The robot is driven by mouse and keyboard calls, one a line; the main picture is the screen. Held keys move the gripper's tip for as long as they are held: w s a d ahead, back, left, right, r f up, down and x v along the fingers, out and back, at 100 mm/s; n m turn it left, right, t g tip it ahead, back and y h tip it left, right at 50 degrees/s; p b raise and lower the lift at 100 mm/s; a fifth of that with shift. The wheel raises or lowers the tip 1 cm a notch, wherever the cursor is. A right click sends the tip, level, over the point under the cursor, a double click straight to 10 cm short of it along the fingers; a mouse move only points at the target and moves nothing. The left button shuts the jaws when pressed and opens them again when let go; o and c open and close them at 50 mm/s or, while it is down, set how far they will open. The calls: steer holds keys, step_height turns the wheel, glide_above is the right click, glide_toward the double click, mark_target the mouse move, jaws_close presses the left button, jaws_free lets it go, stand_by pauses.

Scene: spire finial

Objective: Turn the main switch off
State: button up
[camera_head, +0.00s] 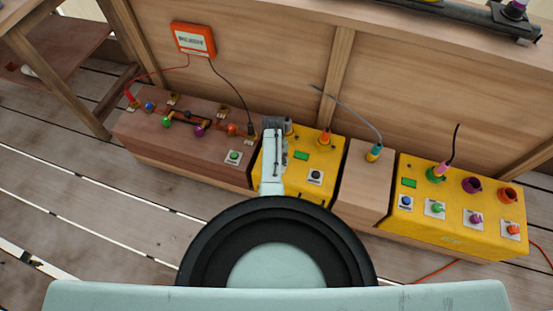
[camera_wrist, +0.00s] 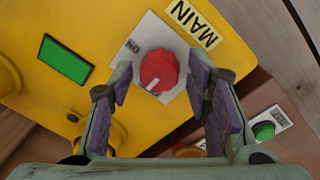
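The main switch is a red round knob (camera_wrist: 158,68) with a white mark on its lower edge, on a white plate on the yellow box (camera_wrist: 95,25). A "MAIN" label (camera_wrist: 194,22) sits beside it, and "ON" lettering (camera_wrist: 132,45) is at the plate's left. My gripper (camera_wrist: 158,82) is open, its purple-padded fingers on either side of the knob with gaps visible. I cannot tell how far the fingertips are from the plate. In the head view my gripper (camera_head: 274,124) is over the left part of the middle yellow box (camera_head: 300,181) and hides the knob.
A green screen (camera_wrist: 66,59) is on the same box. A brown box (camera_head: 155,135) with colored plugs and a green button (camera_head: 234,156) stands left. A wooden block (camera_head: 362,190) and a larger yellow box (camera_head: 450,232) stand right. A wooden wall (camera_head: 270,60) rises behind.

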steer(key=shift+o, duration=0.2)
step_height(320, 180, up, 12)
steer(key=shift+a, duration=0.25)
stand_by(0.4)
steer(key=shift+s, duration=0.1)
